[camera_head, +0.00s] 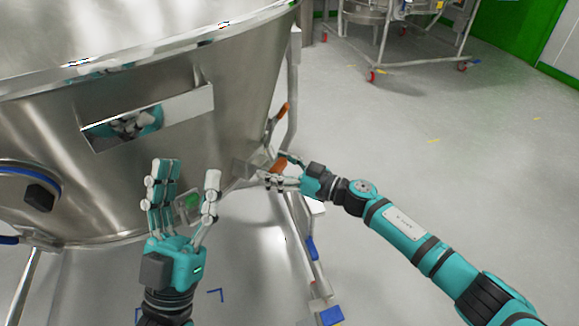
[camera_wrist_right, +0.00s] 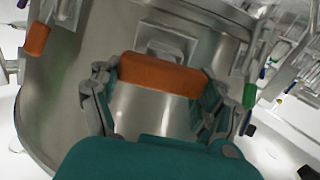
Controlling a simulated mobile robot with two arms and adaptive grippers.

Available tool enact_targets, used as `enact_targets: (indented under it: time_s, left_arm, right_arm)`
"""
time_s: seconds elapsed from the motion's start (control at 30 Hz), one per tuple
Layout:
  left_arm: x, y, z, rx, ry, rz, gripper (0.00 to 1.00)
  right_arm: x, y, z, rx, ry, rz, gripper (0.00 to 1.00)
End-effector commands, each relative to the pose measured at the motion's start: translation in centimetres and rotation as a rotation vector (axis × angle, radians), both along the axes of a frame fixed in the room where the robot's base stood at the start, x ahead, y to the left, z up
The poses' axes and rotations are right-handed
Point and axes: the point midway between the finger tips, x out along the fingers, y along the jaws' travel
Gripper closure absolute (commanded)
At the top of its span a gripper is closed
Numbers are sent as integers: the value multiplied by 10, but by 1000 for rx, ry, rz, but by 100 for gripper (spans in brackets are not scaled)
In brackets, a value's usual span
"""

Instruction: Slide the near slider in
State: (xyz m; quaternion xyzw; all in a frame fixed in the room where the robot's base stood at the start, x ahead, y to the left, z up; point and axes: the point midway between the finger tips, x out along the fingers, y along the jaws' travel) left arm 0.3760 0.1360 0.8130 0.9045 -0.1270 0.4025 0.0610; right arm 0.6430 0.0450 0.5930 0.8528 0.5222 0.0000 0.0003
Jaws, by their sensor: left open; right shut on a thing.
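The near slider's orange handle (camera_head: 280,165) sits on the right side of the steel vessel (camera_head: 230,90). My right gripper (camera_head: 272,181) is shut on this handle. In the right wrist view the orange handle (camera_wrist_right: 160,76) lies across between my two fingers, with a square steel bracket (camera_wrist_right: 166,42) behind it on the vessel wall. My left gripper (camera_head: 184,190) is open and empty, fingers pointing up, in front of the vessel's lower wall. How far in the slider sits is hard to tell.
Another orange handle (camera_head: 283,109) is further back on the vessel's side. A blue-rimmed port (camera_head: 38,197) is at the left. Steel frame legs with a blue-braked caster (camera_head: 331,315) stand below. A wheeled frame (camera_head: 400,40) is at the back; the grey floor (camera_head: 450,130) between is clear.

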Motion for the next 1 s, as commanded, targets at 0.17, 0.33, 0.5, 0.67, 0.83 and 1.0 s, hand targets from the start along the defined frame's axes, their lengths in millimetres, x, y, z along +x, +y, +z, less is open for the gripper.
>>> enact_targets:
  time_s: [0.17,0.33,0.5,0.67,0.83,1.0]
  left_arm:
    - [13,-2,-11,30,97,6,48]
    - [14,-2,-13,32,102,6,48]
    - [14,-2,-13,31,101,6,48]
    - [14,-2,-13,31,100,6,48]
    - [14,-2,-13,31,100,6,48]
    - [14,-2,-13,30,101,4,48]
  right_arm:
    - [7,13,2,3,2,-1,82]
    - [7,14,2,4,0,-2,82]
    - [7,14,3,5,0,-2,19]
    - [7,13,2,3,0,-1,0]
    - [6,13,1,2,0,-1,0]
    - [4,8,0,1,0,-1,0]
